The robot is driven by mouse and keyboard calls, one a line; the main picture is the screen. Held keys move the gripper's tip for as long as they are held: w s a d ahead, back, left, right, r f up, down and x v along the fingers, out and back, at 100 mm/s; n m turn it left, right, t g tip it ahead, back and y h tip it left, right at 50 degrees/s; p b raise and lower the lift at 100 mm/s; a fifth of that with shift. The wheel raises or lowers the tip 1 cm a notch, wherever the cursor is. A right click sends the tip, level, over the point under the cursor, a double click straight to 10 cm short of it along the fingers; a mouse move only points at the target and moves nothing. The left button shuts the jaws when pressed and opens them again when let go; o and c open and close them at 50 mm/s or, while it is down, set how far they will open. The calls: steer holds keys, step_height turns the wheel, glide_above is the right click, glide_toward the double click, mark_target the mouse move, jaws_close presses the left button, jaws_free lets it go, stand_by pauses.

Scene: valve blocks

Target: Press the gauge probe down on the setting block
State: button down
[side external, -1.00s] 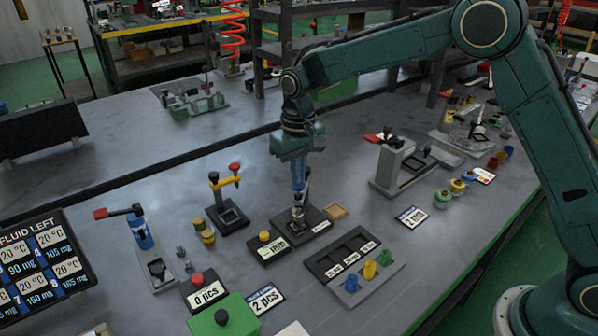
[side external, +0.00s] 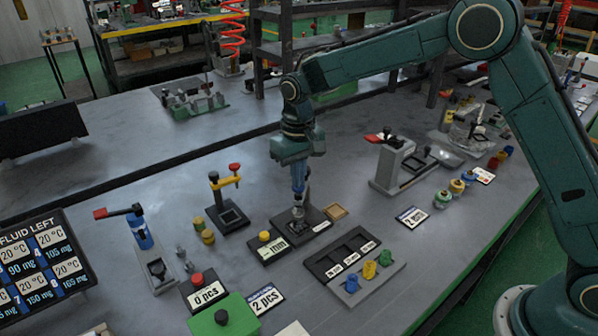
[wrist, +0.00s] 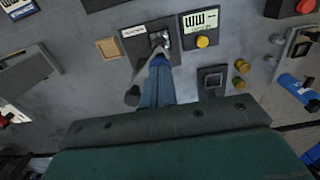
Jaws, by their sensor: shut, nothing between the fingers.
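The gauge stand has a dark base plate (side external: 316,222) near the middle of the bench. A small metallic probe (wrist: 160,40) stands on this plate in the wrist view. My gripper (side external: 298,194) points straight down over it with blue fingers together and nothing between them. In the wrist view my fingertips (wrist: 159,61) are at or just beside the probe's near end; I cannot tell whether they touch it. The setting block is not clearly distinguishable under the probe. The gauge display (side external: 272,249) reads "-- mm" and has a yellow button (side external: 264,236).
A tan square tray (side external: 335,212) lies right of the plate. A sorting tray (side external: 335,268) with coloured pieces is in front. A yellow-armed press (side external: 226,195) stands to the left, and a grey press (side external: 392,165) to the right. Bare bench lies behind the gauge.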

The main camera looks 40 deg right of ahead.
steer(key=shift+f, duration=0.35)
steer(key=shift+r, duration=0.1)
stand_by(1.6)
steer(key=shift+r, duration=1.15)
steer(key=shift+r, duration=0.1)
